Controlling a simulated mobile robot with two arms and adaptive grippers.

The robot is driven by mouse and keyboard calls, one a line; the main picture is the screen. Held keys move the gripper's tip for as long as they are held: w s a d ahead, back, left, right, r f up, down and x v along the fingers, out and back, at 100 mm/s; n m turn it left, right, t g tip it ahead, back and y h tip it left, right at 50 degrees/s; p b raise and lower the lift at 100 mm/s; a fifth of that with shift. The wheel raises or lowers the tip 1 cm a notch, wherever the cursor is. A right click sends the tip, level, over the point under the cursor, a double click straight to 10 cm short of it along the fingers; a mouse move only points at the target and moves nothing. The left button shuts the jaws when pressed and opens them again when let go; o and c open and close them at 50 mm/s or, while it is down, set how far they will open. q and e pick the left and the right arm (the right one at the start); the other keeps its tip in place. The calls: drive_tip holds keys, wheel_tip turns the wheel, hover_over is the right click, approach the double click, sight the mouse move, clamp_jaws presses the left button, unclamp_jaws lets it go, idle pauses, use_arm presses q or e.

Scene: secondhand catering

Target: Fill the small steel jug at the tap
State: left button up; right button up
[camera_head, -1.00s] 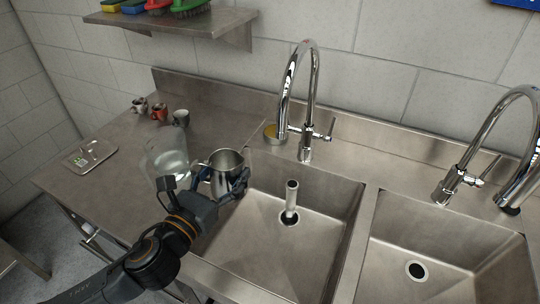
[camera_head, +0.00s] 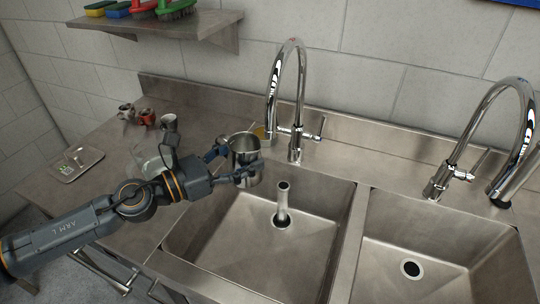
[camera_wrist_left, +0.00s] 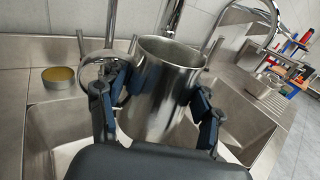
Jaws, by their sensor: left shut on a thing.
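The small steel jug (camera_head: 243,161) is upright in my left gripper (camera_head: 232,165), over the back left corner of the left basin (camera_head: 230,222). The left wrist view shows the jug (camera_wrist_left: 158,92) between the blue-padded fingers of my left gripper (camera_wrist_left: 160,100), which is shut on it. Its handle is on the left there. The left tap (camera_head: 291,100) has a tall curved chrome spout and a side lever (camera_head: 318,130). The spout's end comes down just behind and right of the jug; I cannot tell its exact offset. I see no water running. My right gripper is out of view.
A standpipe (camera_head: 283,203) rises from the left drain. A right basin (camera_head: 440,262) and second tap (camera_head: 490,130) are to the right. A clear container (camera_head: 146,158), small cups (camera_head: 147,116) and a tray (camera_head: 76,164) stand left. A yellow-topped tin (camera_wrist_left: 59,78) sits behind the jug.

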use_arm(q)
drive_tip(key=shift+w+a+r+m+g+h, duration=0.15)
drive_tip(key=shift+w+m+g+h, duration=0.3)
drive_tip(key=shift+g, duration=0.35)
drive_tip(key=shift+w+a+m+g+h+b, duration=0.15)
drive_tip(key=shift+a+m+g+h+b, duration=0.15)
drive_tip(key=shift+m+g, duration=0.2)
drive_tip(key=shift+w+a, duration=0.1)
drive_tip(key=shift+a, duration=0.05)
drive_tip(key=shift+g, duration=0.3)
drive_tip(key=shift+f, duration=2.85)
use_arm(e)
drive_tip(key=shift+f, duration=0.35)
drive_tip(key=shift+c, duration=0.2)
